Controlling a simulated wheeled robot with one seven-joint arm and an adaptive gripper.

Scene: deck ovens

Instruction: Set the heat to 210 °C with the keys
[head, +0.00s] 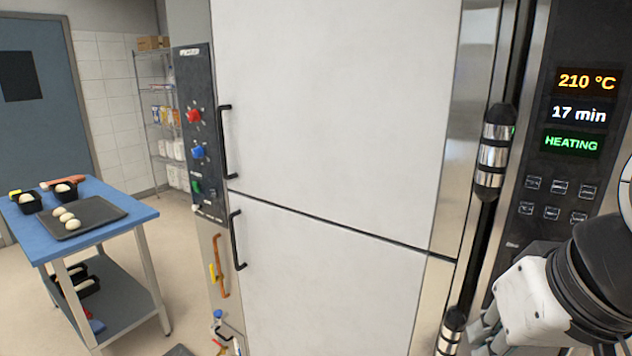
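The oven's dark control panel (522,232) stands at the right of the head view. Its top display (587,82) reads 210 °C in orange. The display below it (579,113) reads 17 min in white, and the lowest display (571,144) reads HEATING in green. Two rows of small keys (560,187) sit under the displays; their symbols are too small to read. My gripper (484,335) is at the lower right, below the keys and in front of the panel's lower part. Its fingertips are partly cut off by the frame's bottom edge, so its opening is unclear.
A large pale double-door cabinet (335,110) with black handles fills the middle. Left of it is a panel with coloured knobs (197,152). A blue-topped table (130,213) holds a dark tray (100,208) of dough balls. Shelving (152,90) stands behind.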

